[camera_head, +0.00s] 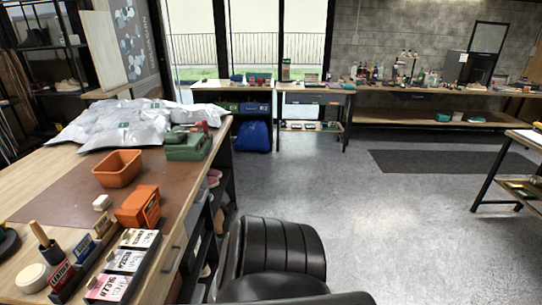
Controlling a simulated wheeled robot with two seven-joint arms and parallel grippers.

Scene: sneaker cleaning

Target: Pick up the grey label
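The nearest label (108,288) is pinkish with dark characters. Behind it lie a pale whitish-grey label (125,261) and another pale label (139,238). I cannot tell for sure which of these two is the grey label. Neither of my grippers is in view.
The workbench (50,195) also holds an orange bin (118,168), an orange box (139,207), a green case (188,146) and silvery bags (120,125). A black padded chair-like object (280,250) stands right of it. The grey floor (400,220) beyond is mostly clear.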

